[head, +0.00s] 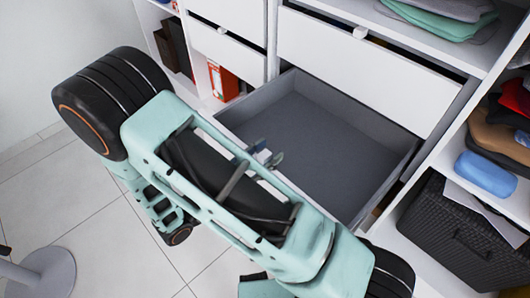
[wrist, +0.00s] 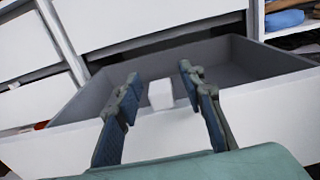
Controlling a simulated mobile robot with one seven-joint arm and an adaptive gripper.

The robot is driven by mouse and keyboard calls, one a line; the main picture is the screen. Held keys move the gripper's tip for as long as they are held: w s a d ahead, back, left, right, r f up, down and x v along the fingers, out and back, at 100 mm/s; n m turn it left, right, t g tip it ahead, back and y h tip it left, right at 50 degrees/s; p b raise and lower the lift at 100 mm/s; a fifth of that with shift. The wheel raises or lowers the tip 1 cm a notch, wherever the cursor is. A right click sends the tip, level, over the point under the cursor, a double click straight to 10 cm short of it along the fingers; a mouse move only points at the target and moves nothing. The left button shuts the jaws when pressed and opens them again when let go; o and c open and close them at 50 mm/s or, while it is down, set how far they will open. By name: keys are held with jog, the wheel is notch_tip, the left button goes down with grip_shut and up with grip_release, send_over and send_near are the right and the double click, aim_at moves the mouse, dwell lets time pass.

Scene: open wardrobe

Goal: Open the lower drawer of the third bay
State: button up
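The lower drawer (head: 310,120) is pulled well out, and its grey inside is empty in the head view. In the wrist view its white front (wrist: 255,115) crosses the picture, with the open inside behind it. A pale block-shaped knob (wrist: 160,95) stands on that front. My gripper (wrist: 159,80) is open, with one finger on each side of the knob and a visible gap to both. In the head view my arm hides the drawer front and most of the gripper; only small fingertips (head: 268,156) show at the drawer's near edge.
A shut white drawer (head: 350,65) with a knob sits directly above. Another bay with shut drawers (head: 228,50) is at left. A dark woven basket (head: 460,235) and folded clothes (head: 495,130) fill the right bay.

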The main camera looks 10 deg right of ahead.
jog(key=shift+a, duration=0.1)
jog(key=v, duration=1.2)
